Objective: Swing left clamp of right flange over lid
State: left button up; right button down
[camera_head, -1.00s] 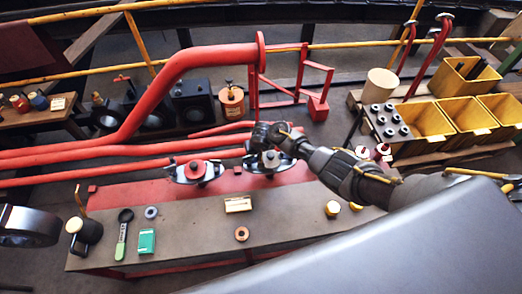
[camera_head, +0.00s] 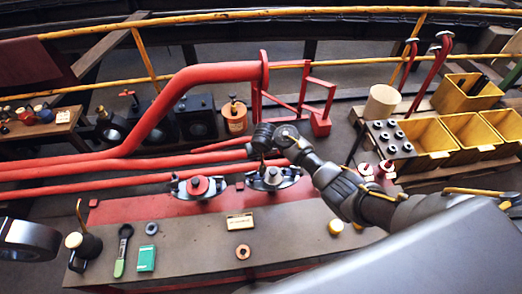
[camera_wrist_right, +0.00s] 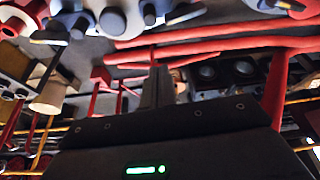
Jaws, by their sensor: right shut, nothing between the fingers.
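The right flange (camera_head: 272,178) stands on the red-topped bench, with a grey lid and metal clamps spread to its sides. The left flange (camera_head: 198,188) stands beside it, with a red knob on top. My right gripper (camera_head: 262,150) is above and just behind the right flange, shut and empty; it seems apart from the clamps. Its shut dark fingers (camera_wrist_right: 157,88) show in the right wrist view, with clamp parts along the top edge. The exact position of the left clamp is too small to tell.
Red pipes (camera_head: 100,172) run behind the flanges. The bench (camera_head: 190,240) holds a wrench (camera_head: 122,250), a green box (camera_head: 146,258), a label plate (camera_head: 240,222) and a copper ring (camera_head: 243,251). Yellow bins (camera_head: 425,140) stand at the right.

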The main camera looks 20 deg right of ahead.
pick_arm(q)
jog(key=shift+s+r, duration=0.3)
pick_arm(e)
jog(key=v, duration=0.3)
jog(key=shift+r, duration=0.25)
